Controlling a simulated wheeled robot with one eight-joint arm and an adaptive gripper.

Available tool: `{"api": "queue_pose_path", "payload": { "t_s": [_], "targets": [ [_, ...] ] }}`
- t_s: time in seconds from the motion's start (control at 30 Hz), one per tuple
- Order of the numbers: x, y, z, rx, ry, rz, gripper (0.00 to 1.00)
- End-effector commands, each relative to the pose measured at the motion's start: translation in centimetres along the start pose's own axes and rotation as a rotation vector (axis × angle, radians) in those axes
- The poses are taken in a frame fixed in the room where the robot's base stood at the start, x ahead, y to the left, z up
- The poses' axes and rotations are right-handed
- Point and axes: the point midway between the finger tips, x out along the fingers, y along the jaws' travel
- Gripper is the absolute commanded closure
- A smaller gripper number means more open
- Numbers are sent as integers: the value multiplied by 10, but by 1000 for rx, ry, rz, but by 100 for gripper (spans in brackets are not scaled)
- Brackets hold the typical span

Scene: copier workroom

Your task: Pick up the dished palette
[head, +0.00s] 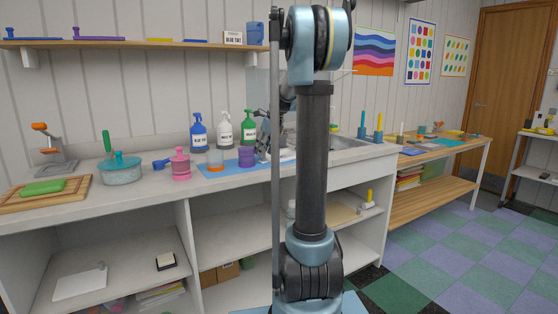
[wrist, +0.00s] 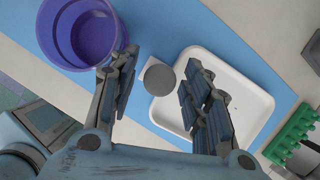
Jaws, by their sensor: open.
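A white shallow dish with rounded corners and a raised rim, which looks like the dished palette (wrist: 257,103), lies on the blue mat (wrist: 215,35) in the wrist view. My open gripper (wrist: 162,62) is over its left side in that picture. The right finger covers part of the dish, and the left finger is outside its rim. A grey round piece (wrist: 158,79) shows between the fingers; I cannot tell what it belongs to. In the head view my gripper (head: 263,140) is low over the counter, partly behind my arm, and a white edge of the dish (head: 287,155) shows beside it.
A purple tub (wrist: 75,35) stands close to my left finger and also shows in the head view (head: 246,157). A green toothed piece (wrist: 292,132) lies right of the dish. Blue, white and green pump bottles (head: 224,130) stand behind.

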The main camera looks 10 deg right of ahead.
Motion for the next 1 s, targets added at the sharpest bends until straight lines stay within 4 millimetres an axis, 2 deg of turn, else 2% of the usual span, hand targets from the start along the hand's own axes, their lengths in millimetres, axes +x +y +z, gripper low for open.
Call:
{"api": "queue_pose_path", "payload": {
  "t_s": [0.1,0.33,0.37,0.53,0.87,1.0],
  "targets": [
    [7,0,0,0,0,0,56],
    [8,0,0,0,0,0,56],
    [8,0,0,0,0,0,61],
    [8,0,0,0,0,0,99],
    [8,0,0,0,0,0,100],
    [0,0,4,-1,0,0,100]
  ]
}}
